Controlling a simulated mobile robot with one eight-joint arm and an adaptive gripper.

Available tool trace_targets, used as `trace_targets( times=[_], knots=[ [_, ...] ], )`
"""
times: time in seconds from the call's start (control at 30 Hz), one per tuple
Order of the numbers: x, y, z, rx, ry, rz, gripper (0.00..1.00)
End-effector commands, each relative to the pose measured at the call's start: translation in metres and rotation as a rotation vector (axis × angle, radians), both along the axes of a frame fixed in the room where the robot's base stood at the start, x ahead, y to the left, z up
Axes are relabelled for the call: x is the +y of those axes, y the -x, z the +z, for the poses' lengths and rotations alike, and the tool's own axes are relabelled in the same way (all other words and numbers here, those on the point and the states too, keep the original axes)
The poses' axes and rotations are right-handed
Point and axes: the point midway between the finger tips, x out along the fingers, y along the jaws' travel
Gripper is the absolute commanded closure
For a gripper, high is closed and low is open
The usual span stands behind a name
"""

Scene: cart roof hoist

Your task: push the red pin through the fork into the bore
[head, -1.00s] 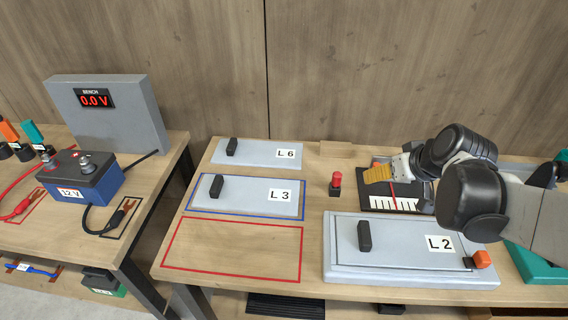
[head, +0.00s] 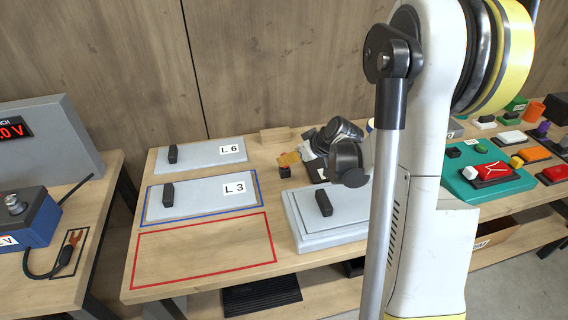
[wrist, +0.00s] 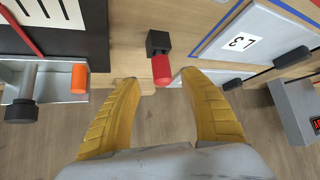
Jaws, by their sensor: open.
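The red pin (wrist: 161,70) stands in a small black block (wrist: 158,42) in the wrist view. My gripper (wrist: 160,82) is open, with a yellow ribbed finger on either side of the view. The red pin shows in the gap near the fingertips, with no finger seen touching it. In the head view my gripper (head: 289,158) is at the black block (head: 285,172), and the pin's red head cannot be made out there. I cannot pick out the fork or the bore in either view.
Grey panels L6 (head: 200,155) and L3 (head: 200,197) lie to the left. A thicker grey panel (head: 335,232) lies in front of my gripper. The red-outlined area (head: 200,252) is empty. A grey tray (wrist: 55,97) with an orange cylinder (wrist: 79,78) shows at left in the wrist view.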

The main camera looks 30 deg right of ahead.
Motion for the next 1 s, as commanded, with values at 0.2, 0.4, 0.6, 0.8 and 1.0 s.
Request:
trace_targets(
  times=[0.2,0.4,0.6,0.8,1.0],
  knots=[
    [0.007,-0.019,-0.03,0.001,-0.001,0.002,0.48],
    [0.009,-0.029,-0.037,0.0,0.0,0.001,0.48],
    [0.008,-0.028,-0.036,0.0,0.0,0.001,0.71],
    [0.008,-0.028,-0.036,0.0,0.0,0.001,1.0],
    [0.008,-0.028,-0.036,0.001,0.0,0.001,1.0]
  ],
)
